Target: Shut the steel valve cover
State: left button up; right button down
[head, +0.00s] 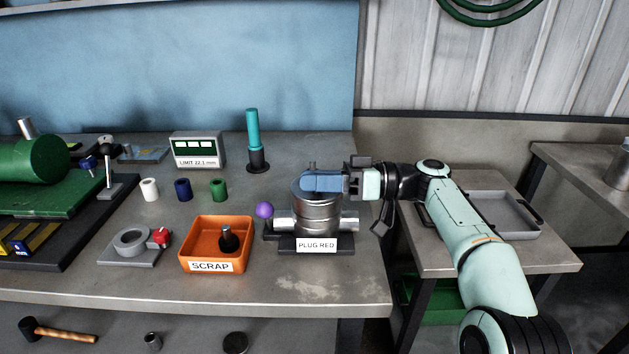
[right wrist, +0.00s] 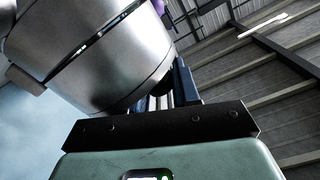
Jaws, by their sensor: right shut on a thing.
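The steel valve (head: 317,218) stands on a dark base labelled "PLUG RED" near the right end of the bench. Its steel cover (head: 312,165) is mostly hidden behind the blue fingers of my right gripper (head: 308,182), which reach in from the right across the valve's top. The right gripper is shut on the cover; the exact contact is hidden. In the right wrist view, the steel valve body (right wrist: 95,55) fills the upper left, with a thin dark seam across it, close to the fingers (right wrist: 168,92). My left gripper is not in view.
A purple ball (head: 264,210) sits just left of the valve. An orange scrap bin (head: 190,243) holds a dark plug. A teal cylinder (head: 253,132) and a limit gauge (head: 196,149) stand behind. A tray (head: 512,213) lies on the right table.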

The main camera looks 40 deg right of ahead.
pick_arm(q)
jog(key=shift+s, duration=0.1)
pick_arm(e)
jog(key=shift+a+f, duration=0.15)
jog(key=shift+f, duration=0.15)
jog(key=c, duration=1)
grip_release()
jog(key=shift+o, duration=0.7)
jog(key=shift+s, duration=0.2)
jog(key=shift+s+d, duration=0.25)
jog(key=shift+d, duration=0.35)
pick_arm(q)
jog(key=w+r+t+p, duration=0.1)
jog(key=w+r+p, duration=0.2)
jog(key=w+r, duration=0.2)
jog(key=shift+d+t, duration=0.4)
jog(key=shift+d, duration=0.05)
pick_arm(e)
jog(key=v, duration=1.2)
jog(key=shift+s+r, duration=0.3)
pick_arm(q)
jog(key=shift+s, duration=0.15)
pick_arm(e)
jog(key=shift+a, duration=0.15)
